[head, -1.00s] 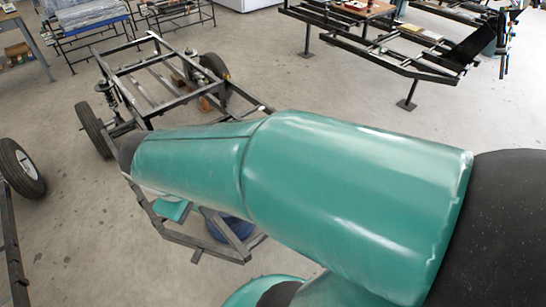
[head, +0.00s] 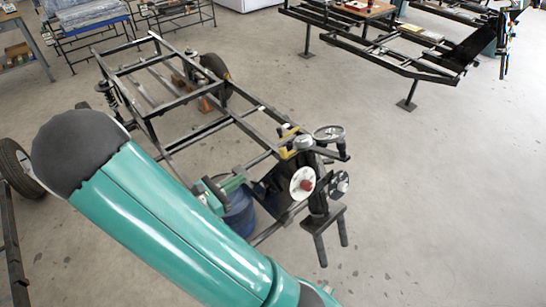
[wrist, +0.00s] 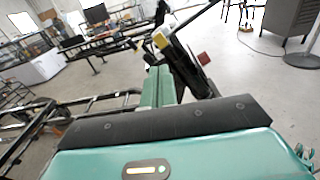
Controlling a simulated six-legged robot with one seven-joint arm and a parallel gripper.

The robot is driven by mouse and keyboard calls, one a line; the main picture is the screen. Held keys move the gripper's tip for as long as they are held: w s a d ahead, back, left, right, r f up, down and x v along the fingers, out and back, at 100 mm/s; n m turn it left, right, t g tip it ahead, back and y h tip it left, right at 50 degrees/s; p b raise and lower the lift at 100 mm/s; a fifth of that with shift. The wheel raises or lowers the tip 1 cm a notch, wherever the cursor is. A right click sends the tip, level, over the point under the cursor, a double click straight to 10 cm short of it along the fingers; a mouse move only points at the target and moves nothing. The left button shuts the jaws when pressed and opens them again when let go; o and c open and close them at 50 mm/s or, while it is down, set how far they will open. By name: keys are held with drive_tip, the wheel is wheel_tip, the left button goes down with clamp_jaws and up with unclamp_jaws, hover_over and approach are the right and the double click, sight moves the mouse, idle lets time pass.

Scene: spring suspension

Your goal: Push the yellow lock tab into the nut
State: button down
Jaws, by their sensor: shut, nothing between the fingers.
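My gripper (head: 236,182) shows in the head view as green fingers just past my arm, close to the left side of the suspension assembly (head: 300,180). In the wrist view my gripper (wrist: 157,82) has its green fingers together, with nothing seen between them. They point at the black suspension post (wrist: 183,68). A small yellow part (wrist: 160,41) sits on that post, beyond the fingertips. Yellow pieces (head: 289,131) also show at the assembly's top in the head view. I cannot tell which is the lock tab. The nut is too small or hidden to make out.
A white disc (head: 302,183) with a red centre faces out from the assembly. A blue drum (head: 238,215) stands below the fingers. The black chassis frame (head: 165,85) extends to the back left. Grey floor (head: 430,210) is clear at the right.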

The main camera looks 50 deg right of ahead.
sight(281, 152)
drive_tip(key=shift+d, duration=0.15)
drive_tip(key=x, duration=1.3)
drive_tip(key=shift+d, duration=0.4)
drive_tip(key=shift+x, duration=1.25)
drive_tip(key=shift+w, duration=0.1)
drive_tip(key=shift+a, duration=0.3)
drive_tip(key=v, duration=1.3)
drive_tip(key=shift+a, duration=0.3)
drive_tip(key=shift+w+f, duration=0.1)
